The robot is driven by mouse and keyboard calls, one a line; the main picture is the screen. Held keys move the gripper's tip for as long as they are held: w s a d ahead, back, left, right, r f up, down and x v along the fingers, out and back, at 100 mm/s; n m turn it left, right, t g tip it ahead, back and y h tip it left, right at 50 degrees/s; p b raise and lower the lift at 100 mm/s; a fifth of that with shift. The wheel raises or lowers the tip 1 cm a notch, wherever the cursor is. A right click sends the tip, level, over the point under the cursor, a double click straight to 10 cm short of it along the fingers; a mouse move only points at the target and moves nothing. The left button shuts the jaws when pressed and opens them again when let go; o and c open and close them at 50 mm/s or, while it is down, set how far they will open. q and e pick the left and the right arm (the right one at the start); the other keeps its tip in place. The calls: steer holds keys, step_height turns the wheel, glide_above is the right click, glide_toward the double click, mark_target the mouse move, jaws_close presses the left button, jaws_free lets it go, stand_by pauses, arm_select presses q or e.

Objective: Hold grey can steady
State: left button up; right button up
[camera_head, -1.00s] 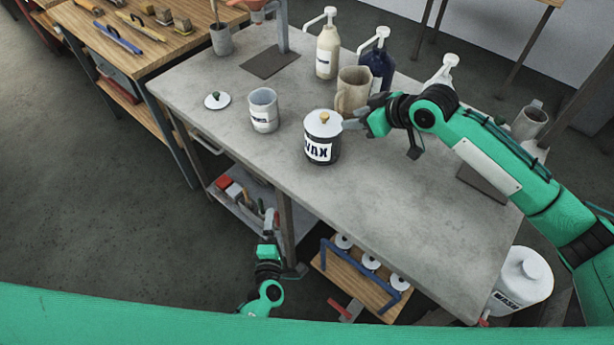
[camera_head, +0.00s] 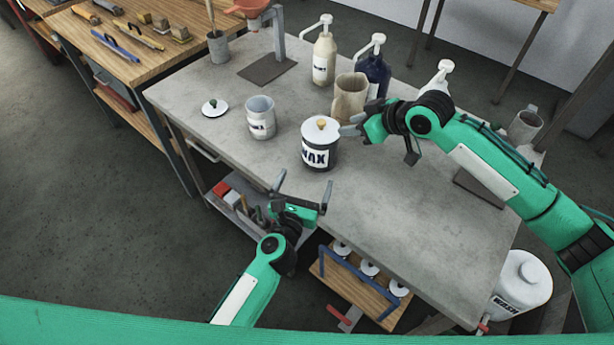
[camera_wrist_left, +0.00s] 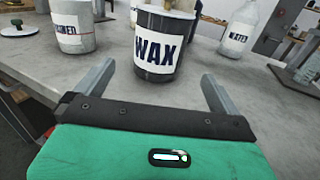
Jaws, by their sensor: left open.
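The dark grey can (camera_head: 318,156), labelled WAX, stands upright near the front edge of the table, with a white lid (camera_head: 321,128) and gold knob. It also shows straight ahead in the left wrist view (camera_wrist_left: 157,45). My left gripper (camera_head: 303,178) is open and empty, in front of the can and apart from it. In the wrist view its two fingers (camera_wrist_left: 157,75) point toward the can, one on either side. My right gripper (camera_head: 349,129) is at the can's right, close to the lid; whether it touches, and its jaw opening, are unclear.
A lighter grey open canister (camera_head: 261,120) stands left of the can, with a loose lid (camera_head: 214,107) beyond. A beige jug (camera_head: 348,100) and pump bottles (camera_head: 324,58) stand behind. The grey table (camera_head: 400,225) is clear at front right. A shelf (camera_head: 235,215) lies below.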

mark_target(320, 146)
arm_select(q)
steer(key=x, duration=1.3)
steer(key=shift+w+d, duration=0.15)
steer(key=shift+w, duration=0.2)
